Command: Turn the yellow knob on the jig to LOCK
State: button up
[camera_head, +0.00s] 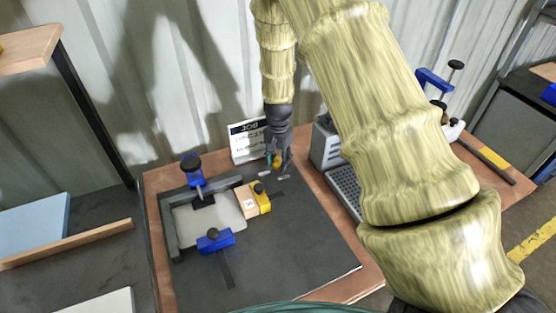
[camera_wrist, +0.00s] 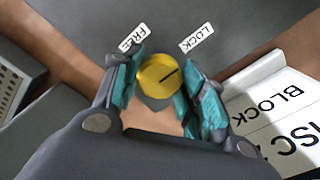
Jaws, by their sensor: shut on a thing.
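The yellow knob (camera_wrist: 158,76) sits between the two teal-padded fingers of my gripper (camera_wrist: 160,84) in the wrist view. My gripper is shut on it. The dark line on the knob slants to the upper right, toward the LOCK label (camera_wrist: 196,38). The FREE label (camera_wrist: 133,38) is at the upper left of the knob, partly behind a finger. In the head view my gripper (camera_head: 278,162) points down at the back of the dark jig plate (camera_head: 285,245), and only a bit of yellow shows between the fingers.
A white sign (camera_head: 248,141) stands close behind my gripper. A grey box (camera_head: 325,146) is to its right. A frame with blue clamps (camera_head: 215,241) and a yellow block (camera_head: 262,203) lies to the front left. The plate's front right is clear.

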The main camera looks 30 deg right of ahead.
aim_at(279, 160)
jog(key=shift+w+r, duration=0.1)
jog(key=o, duration=1)
notch_tip(279, 160, up, 12)
jog(key=shift+f, duration=0.1)
dwell(0.4)
